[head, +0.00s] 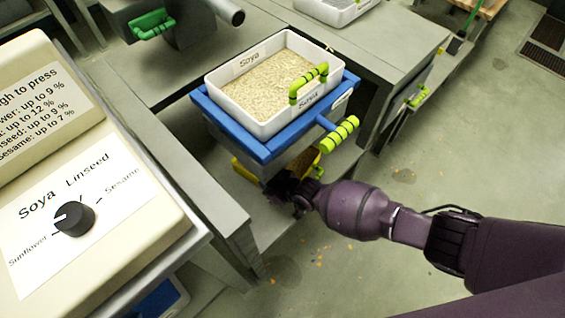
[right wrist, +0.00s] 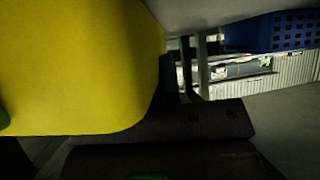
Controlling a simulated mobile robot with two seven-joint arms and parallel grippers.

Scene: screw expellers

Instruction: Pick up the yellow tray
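The yellow tray (head: 244,170) sits low under the blue frame, on the grey machine's lower shelf. In the head view only its left edge and a part with brown contents (head: 303,161) show; the rest is hidden. A dark purple arm comes in from the right, and its gripper (head: 284,187) is at the tray's front, beside a green handle. In the right wrist view the yellow tray (right wrist: 80,65) fills the upper left, very close to the dark gripper parts (right wrist: 165,140). The fingertips are too dark and hidden to tell open from shut. My left gripper does not show.
A white tray of soya (head: 270,85) with a green handle rests in the blue frame (head: 235,130) directly above. A green-striped handle (head: 340,134) juts out over the arm. A control panel (head: 80,180) stands at left. Open floor (head: 440,150) lies to the right.

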